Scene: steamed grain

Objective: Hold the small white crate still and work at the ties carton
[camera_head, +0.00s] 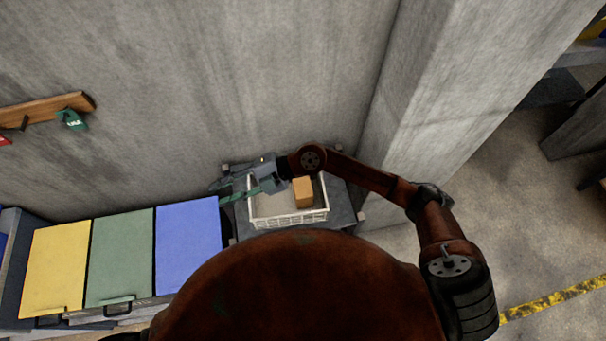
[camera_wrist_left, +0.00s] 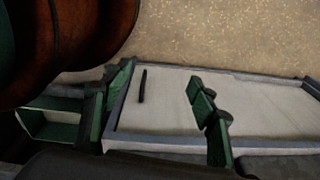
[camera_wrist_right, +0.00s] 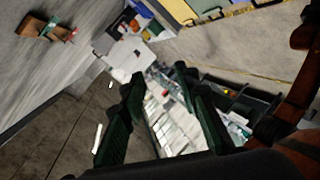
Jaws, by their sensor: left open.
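The small white crate (camera_head: 291,219) sits on a dark stand against the concrete wall in the head view. A plain brown carton (camera_head: 303,191) stands inside its right part; I cannot read any label on it. My right gripper (camera_head: 226,189) reaches across the crate from the right and points left, above and past its left rim. It is apart from the carton. Its green fingers are spread and empty in the right wrist view (camera_wrist_right: 158,85). My left gripper is outside the head view. In the left wrist view (camera_wrist_left: 155,92) its green fingers are apart with nothing between them.
Yellow (camera_head: 57,268), green (camera_head: 120,256) and blue (camera_head: 187,246) lids lie left of the stand. A concrete pillar (camera_head: 440,100) rises at the right. A wooden rack (camera_head: 50,110) hangs on the wall. A pale panel with a grey rim (camera_wrist_left: 260,110) lies beyond my left fingers.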

